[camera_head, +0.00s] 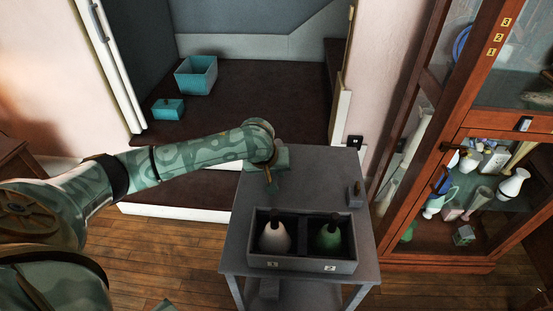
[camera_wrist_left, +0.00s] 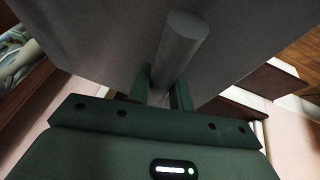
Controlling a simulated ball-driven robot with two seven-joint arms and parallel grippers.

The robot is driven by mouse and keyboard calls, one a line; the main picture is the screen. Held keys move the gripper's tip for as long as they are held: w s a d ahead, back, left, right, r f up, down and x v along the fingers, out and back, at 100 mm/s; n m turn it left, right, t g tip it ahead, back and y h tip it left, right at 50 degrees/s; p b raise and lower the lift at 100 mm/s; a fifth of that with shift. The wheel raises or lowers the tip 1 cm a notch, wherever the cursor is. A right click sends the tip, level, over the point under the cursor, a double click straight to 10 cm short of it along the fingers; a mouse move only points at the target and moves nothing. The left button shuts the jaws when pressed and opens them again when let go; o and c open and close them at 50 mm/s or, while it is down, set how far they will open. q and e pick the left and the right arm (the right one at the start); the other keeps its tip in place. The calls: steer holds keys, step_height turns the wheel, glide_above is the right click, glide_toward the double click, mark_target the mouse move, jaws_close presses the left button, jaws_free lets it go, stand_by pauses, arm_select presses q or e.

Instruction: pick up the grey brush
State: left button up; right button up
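My left gripper (camera_head: 270,180) is over the far left part of the grey table (camera_head: 315,168), pointing down. In the left wrist view, a plain grey cylinder (camera_wrist_left: 181,42), which looks like the handle of the grey brush, sits between the two fingers (camera_wrist_left: 160,90). The fingers are close together and appear to touch it on both sides. The brush's lower end is hidden, and I cannot tell whether it touches the table. In the head view the gripper mostly covers it. My right gripper is not in view.
A grey two-compartment box (camera_head: 303,265) at the table's front holds a white bottle (camera_head: 275,238) and a green bottle (camera_head: 328,238). A small grey block (camera_head: 355,195) stands at the right edge. A glass cabinet (camera_head: 435,262) stands right; teal boxes (camera_head: 196,75) lie behind.

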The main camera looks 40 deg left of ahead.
arm_select(q)
jaws_close()
